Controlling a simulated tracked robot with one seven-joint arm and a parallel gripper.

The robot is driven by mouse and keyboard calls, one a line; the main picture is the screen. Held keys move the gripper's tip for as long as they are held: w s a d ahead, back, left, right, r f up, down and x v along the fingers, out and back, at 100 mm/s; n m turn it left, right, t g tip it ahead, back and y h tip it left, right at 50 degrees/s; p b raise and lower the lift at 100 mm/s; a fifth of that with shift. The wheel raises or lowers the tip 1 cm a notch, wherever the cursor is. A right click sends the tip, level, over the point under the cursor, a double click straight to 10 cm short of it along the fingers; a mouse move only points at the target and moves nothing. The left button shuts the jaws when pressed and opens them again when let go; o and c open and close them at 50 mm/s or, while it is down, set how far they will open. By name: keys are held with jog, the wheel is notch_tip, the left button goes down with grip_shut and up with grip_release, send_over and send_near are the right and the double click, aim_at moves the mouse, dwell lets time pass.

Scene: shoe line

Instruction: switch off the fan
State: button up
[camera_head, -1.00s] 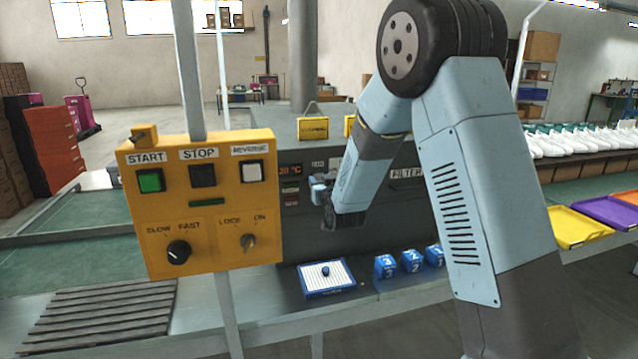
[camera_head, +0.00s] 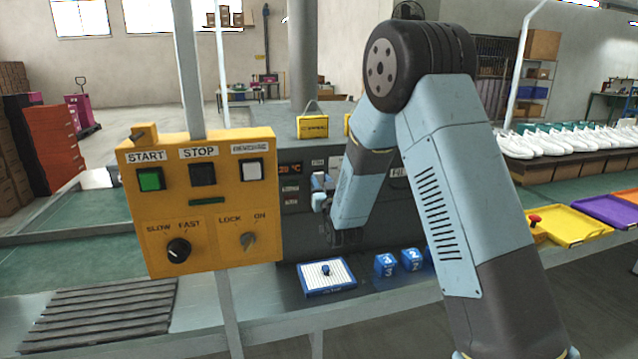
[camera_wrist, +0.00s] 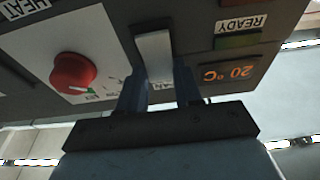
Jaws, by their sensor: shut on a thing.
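The dark oven-like machine front (camera_head: 290,205) stands behind the yellow control box in the head view. In the wrist view a pale grey lever (camera_wrist: 155,55) sticks out of its panel (camera_wrist: 205,25). A label beneath it is partly hidden and its end reads "AN". My gripper (camera_wrist: 158,82) is shut on this lever, with one finger on each side. In the head view my arm reaches to the panel; the fingers' contact is too small to make out. A round dark caged shape (camera_head: 408,10), perhaps the fan, shows partly behind my arm; whether it turns cannot be told.
A red knob (camera_wrist: 73,73) and an orange temperature display (camera_wrist: 227,73) flank the lever. The yellow control box (camera_head: 200,205) stands left of my arm. A white-topped blue tray (camera_head: 326,277) and blue numbered blocks (camera_head: 386,265) sit below on the bench.

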jog(key=shift+f+t, duration=0.2)
jog(key=shift+t, duration=0.5)
jog(key=shift+s+y, duration=0.1)
jog(key=shift+y, duration=0.2)
jog(key=o, duration=1)
jog(key=shift+o, duration=0.2)
jog(key=shift+s+d+f, duration=0.15)
jog(key=shift+s+f, duration=0.05)
jog(key=shift+s, duration=0.2)
jog(key=v, duration=1.3)
jog(key=shift+w, duration=0.1)
